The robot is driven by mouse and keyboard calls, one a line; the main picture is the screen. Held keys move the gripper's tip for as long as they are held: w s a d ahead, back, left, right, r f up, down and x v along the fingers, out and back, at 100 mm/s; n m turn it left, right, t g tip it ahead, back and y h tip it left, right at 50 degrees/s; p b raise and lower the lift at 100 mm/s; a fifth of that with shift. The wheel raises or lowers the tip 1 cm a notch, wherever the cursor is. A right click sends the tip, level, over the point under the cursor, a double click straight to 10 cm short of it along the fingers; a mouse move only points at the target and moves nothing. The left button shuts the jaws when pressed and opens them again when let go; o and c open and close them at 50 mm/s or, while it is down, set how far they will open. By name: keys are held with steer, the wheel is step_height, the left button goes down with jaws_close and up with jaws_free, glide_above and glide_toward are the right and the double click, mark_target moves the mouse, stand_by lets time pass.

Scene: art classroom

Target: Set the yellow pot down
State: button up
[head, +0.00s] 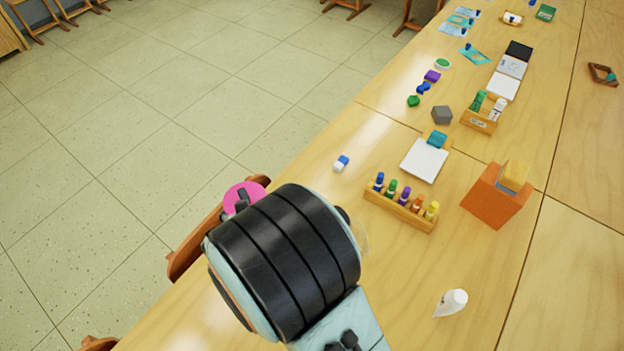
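A small bottle with a yellow cap (432,211) stands at the right end of a wooden rack (400,211) on the table. It is the only yellow pot-like thing I can make out. My arm's thick dark wrist fills the lower middle of the head view and hides what is beneath it. A small dark part, perhaps of my gripper, shows at the wrist's upper left in front of a pink round thing (238,192). My fingertips cannot be made out. I cannot tell whether they hold anything.
The rack also holds several bottles with other cap colours. An orange box (497,196) with a yellow block stands to its right. A white bottle (451,303) is at the lower right. A blue-white eraser (341,163) lies near the table's left edge. Bare wood lies between rack and white bottle.

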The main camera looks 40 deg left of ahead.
steer(key=w+d+r+m+t+h, duration=0.1)
steer(key=w+m+t+h, duration=0.45)
steer(key=w, duration=1.35)
step_height(320, 180, down, 9)
steer(key=m+g, duration=0.2)
steer(key=m, duration=0.1)
steer(key=shift+d+f+g+h, duration=0.15)
steer(key=shift+g+h, duration=0.1)
steer(key=shift+f, duration=0.15)
steer(key=o, duration=1.1)
steer(key=shift+f, duration=0.1)
steer(key=shift+c, duration=0.2)
